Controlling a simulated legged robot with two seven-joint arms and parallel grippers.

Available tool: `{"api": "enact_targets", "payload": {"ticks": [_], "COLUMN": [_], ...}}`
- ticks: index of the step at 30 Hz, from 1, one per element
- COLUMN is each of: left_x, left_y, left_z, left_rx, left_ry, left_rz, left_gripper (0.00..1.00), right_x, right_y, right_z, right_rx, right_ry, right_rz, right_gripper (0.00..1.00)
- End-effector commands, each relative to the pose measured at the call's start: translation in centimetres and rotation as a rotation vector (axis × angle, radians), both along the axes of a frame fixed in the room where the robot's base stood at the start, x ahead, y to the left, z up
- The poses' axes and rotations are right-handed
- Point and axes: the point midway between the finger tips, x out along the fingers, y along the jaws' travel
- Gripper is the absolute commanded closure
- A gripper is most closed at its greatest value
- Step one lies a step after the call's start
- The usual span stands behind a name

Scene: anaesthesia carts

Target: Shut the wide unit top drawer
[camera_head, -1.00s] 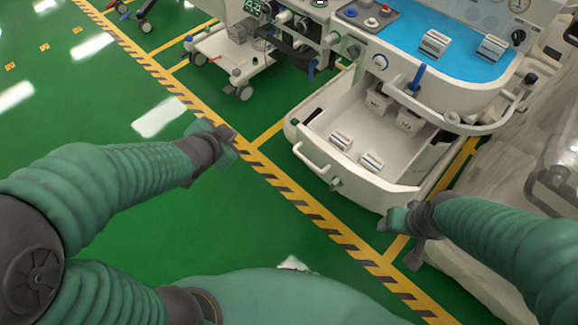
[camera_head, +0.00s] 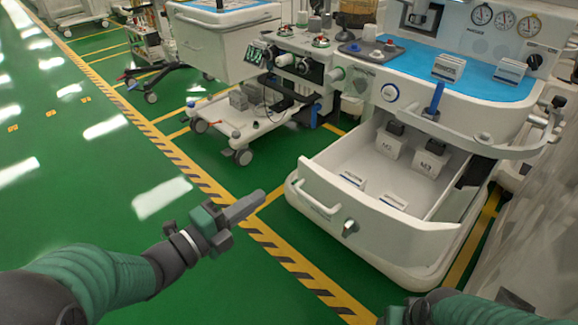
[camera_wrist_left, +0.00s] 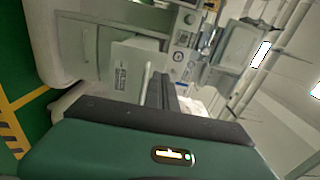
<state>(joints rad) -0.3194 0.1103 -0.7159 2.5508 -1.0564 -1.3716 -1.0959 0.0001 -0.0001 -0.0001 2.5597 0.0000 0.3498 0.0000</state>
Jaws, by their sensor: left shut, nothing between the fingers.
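The wide unit (camera_head: 455,115) is white with a blue top, at the right in the head view. Its drawer (camera_head: 385,228) is pulled out towards me, with a bar handle (camera_head: 317,200) and a round knob (camera_head: 350,228) on its front. Labelled boxes (camera_head: 392,142) lie inside. My left gripper (camera_head: 256,199) is shut and empty, left of the handle and apart from it, pointing up and right. In the left wrist view its dark fingers (camera_wrist_left: 162,92) show against grey cabinets. My right gripper (camera_head: 398,314) is at the bottom edge, partly cut off; its jaws are unclear.
A smaller trolley (camera_head: 245,125) with a white cabinet (camera_head: 225,45) stands left of the unit. A curved rail (camera_head: 440,130) runs in front of the unit above the drawer. A pale covered shape (camera_head: 540,240) is at the right. Green floor with striped yellow lines is free at the left.

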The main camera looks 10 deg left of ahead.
Motion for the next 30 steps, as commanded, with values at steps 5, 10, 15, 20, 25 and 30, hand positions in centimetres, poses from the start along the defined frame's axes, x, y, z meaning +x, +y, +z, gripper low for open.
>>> {"api": "enact_targets", "payload": {"ticks": [5,10,15,20,25,30], "left_x": [1.4,4.0,6.8,8.4,8.8,8.8], "left_y": [-0.9,-3.0,-5.0,-6.0,-6.3,-6.3], "left_z": [0.8,-0.4,-0.5,-0.3,0.0,0.0], "left_rx": [0.002,0.001,0.001,0.0,0.0,0.0], "left_ry": [0.009,-0.005,-0.004,-0.002,-0.002,-0.001], "left_rz": [0.003,0.0,0.001,0.004,0.005,0.005], "left_gripper": [1.0,1.0,1.0,1.0,1.0,1.0], "right_x": [0.0,0.0,0.0,0.0,0.0,0.0], "right_y": [0.0,0.0,0.0,0.0,0.0,0.0], "right_z": [4.6,2.7,1.4,0.7,0.7,0.8], "right_rx": [0.0,0.0,0.0,0.0,0.0,0.0], "right_ry": [0.0,0.002,0.001,0.001,0.001,0.0], "right_rz": [0.0,0.0,0.0,0.0,0.0,0.0], "right_gripper": [0.37,0.37,0.37,0.37,0.37,0.37]}}
